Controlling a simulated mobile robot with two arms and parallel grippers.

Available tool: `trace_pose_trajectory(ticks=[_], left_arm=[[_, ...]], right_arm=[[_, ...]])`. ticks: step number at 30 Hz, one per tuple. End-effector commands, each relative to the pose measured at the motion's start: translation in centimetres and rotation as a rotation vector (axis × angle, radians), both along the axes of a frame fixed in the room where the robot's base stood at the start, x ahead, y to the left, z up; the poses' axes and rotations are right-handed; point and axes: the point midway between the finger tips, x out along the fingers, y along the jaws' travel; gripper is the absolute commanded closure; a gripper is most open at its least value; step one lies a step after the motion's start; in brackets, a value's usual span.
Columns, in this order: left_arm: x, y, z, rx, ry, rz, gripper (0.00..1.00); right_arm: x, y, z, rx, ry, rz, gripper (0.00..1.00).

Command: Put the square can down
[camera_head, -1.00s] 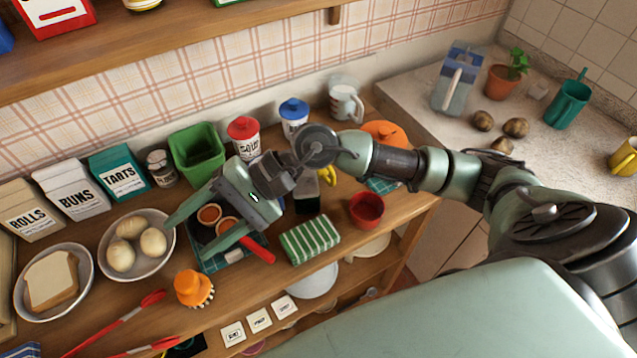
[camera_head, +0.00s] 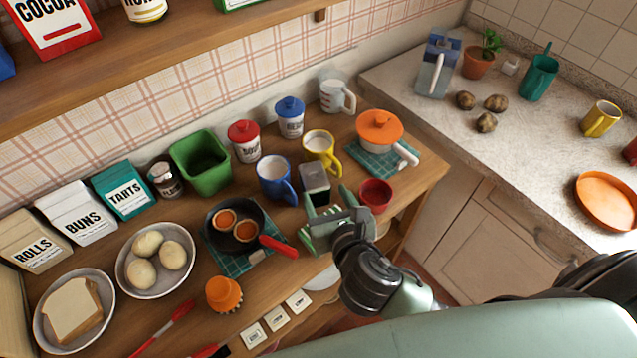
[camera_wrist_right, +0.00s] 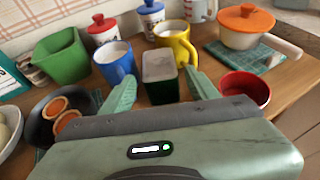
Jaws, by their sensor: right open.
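The square can (camera_head: 314,177) is dark with a pale grey top and stands upright on the wooden counter (camera_head: 195,285), just right of the blue mug. In the right wrist view the can (camera_wrist_right: 160,66) shows ahead, between the lines of the two fingers. My right gripper (camera_head: 327,198) is open, its fingers pointing at the can from the front. A clear gap shows on either side of the can in the wrist view. I cannot tell whether the fingertips reach past its front face. My left gripper is not in view.
Close around the can are the blue mug (camera_head: 273,178), the yellow mug (camera_head: 320,148) and the red bowl (camera_head: 375,195). The frying pan (camera_head: 237,218) lies to the left with its red handle towards my gripper. An orange-lidded pot (camera_head: 380,132) stands behind right.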

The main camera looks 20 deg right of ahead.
Motion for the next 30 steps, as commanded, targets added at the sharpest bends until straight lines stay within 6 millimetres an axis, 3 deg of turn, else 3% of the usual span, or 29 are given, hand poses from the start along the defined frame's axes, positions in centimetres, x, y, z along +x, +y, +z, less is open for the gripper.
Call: trace_pose_trajectory(ticks=[6, 14, 21, 30], left_arm=[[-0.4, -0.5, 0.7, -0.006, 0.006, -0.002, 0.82], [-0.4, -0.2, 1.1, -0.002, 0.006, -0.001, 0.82], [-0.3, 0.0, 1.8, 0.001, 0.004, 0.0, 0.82], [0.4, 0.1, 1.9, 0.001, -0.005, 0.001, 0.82]], right_arm=[[3.6, -0.2, -1.3, -0.001, -0.003, -0.001, 0.4], [5.5, -0.3, -2.3, -0.004, 0.003, -0.002, 0.4], [8.8, -0.3, -3.5, -0.001, 0.001, -0.001, 0.4], [9.6, -0.2, -3.7, 0.0, -0.003, 0.002, 0.4]])
